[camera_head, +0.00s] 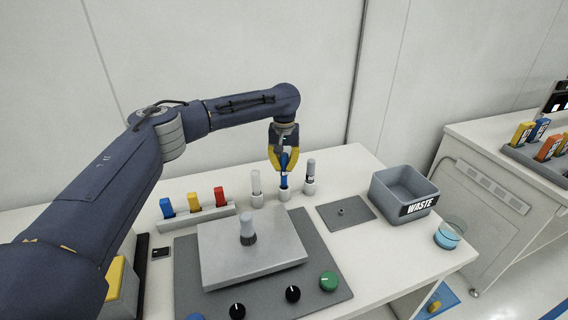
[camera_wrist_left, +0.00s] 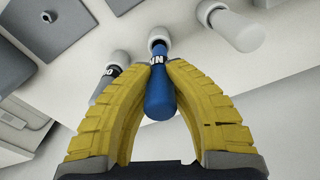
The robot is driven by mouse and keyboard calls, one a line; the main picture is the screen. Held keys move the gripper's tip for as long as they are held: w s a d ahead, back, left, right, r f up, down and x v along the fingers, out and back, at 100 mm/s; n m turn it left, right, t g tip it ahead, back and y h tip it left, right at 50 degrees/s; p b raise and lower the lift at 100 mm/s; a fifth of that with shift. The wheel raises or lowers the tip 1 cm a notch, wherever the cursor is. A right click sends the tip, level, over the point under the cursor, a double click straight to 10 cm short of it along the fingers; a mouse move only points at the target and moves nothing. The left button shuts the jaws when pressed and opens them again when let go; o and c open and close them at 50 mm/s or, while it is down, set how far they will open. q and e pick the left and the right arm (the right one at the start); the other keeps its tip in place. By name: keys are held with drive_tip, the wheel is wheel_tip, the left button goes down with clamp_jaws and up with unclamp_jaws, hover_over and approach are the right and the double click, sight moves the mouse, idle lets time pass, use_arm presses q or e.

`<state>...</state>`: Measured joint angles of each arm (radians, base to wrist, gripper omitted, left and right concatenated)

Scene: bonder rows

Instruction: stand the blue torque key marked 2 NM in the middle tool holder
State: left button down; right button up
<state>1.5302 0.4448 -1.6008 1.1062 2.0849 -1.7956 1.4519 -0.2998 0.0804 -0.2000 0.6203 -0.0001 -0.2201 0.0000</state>
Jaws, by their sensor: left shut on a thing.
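The blue torque key (camera_head: 284,179) stands upright in line with the middle tool holder (camera_head: 284,194), its lower end at the holder's mouth. In the wrist view the blue key (camera_wrist_left: 160,95) runs down to the white holder (camera_wrist_left: 158,37); part of its marking shows, but the number is not readable. My left gripper (camera_head: 284,168) is shut on the key's upper part, its yellow fingers on both sides. I cannot tell whether the key is fully seated. My right gripper is not in view.
A white-grey tool (camera_head: 256,183) stands in the left holder and a grey tool (camera_head: 310,170) in the right holder, both close by. A grey waste bin (camera_head: 404,188) and a glass of blue liquid (camera_head: 449,235) are at right. A rack (camera_head: 194,218) with coloured blocks is at left.

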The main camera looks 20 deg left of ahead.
sight(284, 174)
use_arm(q)
drive_tip(key=shift+f, duration=2.15)
drive_tip(key=c, duration=1.4)
unclamp_jaws()
drive_tip(key=shift+o, duration=0.2)
drive_tip(key=shift+r, duration=0.1)
drive_tip(key=r, duration=1.1)
drive_tip(key=shift+s+d+r, duration=0.1)
drive_tip(key=shift+s+r, duration=0.15)
drive_tip(key=shift+r, duration=0.15)
